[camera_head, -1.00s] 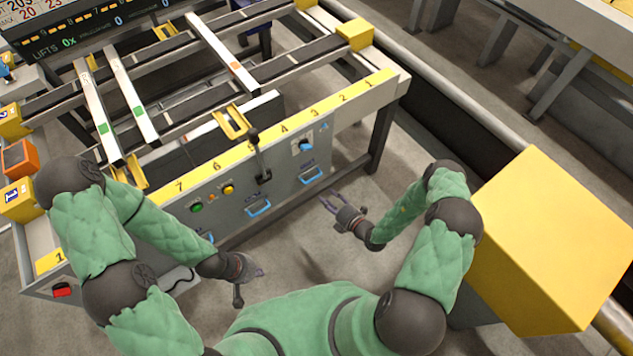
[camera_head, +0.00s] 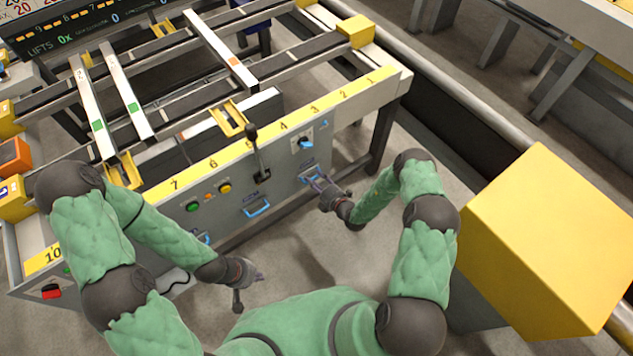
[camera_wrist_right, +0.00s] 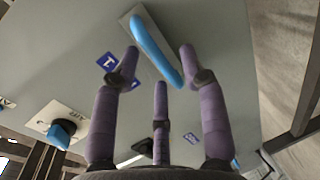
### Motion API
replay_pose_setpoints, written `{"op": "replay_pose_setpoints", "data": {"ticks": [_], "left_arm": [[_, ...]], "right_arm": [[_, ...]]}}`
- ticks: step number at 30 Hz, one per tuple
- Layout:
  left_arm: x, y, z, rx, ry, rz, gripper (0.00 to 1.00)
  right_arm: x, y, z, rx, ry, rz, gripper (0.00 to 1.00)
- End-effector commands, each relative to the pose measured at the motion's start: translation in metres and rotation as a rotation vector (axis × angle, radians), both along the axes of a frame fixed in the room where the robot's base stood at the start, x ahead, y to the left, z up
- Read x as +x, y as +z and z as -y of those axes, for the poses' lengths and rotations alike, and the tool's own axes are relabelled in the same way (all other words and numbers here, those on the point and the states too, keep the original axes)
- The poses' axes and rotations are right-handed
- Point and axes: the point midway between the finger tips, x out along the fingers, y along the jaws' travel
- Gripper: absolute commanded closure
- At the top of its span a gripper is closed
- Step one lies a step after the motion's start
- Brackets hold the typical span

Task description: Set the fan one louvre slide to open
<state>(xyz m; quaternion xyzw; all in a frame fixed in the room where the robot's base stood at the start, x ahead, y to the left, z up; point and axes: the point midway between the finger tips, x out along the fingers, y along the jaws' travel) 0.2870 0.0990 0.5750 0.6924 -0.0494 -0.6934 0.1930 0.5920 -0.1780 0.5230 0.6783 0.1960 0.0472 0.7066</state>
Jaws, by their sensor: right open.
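The slide with a blue bar handle (camera_head: 309,178) is on the grey front panel, the rightmost of several blue handles. In the right wrist view the blue handle (camera_wrist_right: 156,50) lies diagonally, with a blue plate marked "1" (camera_wrist_right: 107,61) beside it. My right gripper (camera_head: 317,182) is close in front of this handle. In the wrist view its purple fingers (camera_wrist_right: 160,66) are spread open, with the handle ahead between the tips; contact cannot be told. My left gripper (camera_head: 258,278) hangs away from the panel at the lower left, apparently empty; its finger opening is unclear.
Another blue handle (camera_head: 257,209) sits left on the panel. A blue knob (camera_head: 305,143) is above the right handle and a black lever (camera_head: 255,150) stands mid-panel. A large yellow box (camera_head: 550,240) stands at right. The floor before the panel is clear.

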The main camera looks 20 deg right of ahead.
Motion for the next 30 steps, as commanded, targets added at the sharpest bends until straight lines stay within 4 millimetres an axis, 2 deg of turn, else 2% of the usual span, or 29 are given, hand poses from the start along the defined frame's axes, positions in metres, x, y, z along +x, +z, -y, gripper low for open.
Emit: {"op": "replay_pose_setpoints", "data": {"ticks": [7,8,12,20,30], "left_arm": [[0.0,0.0,0.0,0.0,0.0,0.0,1.0],[0.0,0.0,0.0,0.0,0.0,0.0,1.0],[0.0,0.0,0.0,0.0,0.0,0.0,1.0],[0.0,0.002,0.0,0.0,0.0,0.0,1.0],[0.0,0.02,0.0,0.0,0.0,0.0,1.0]], "right_arm": [[0.001,0.0,0.0,0.0,0.0,0.0,0.56],[0.001,0.0,0.0,0.0,0.0,0.0,0.62],[0.001,0.0,0.0,-0.001,0.0,0.0,1.0],[-0.004,0.0,0.002,0.0,0.0,-0.002,1.0],[-0.062,0.0,0.024,0.0,-0.005,-0.005,1.0]]}}
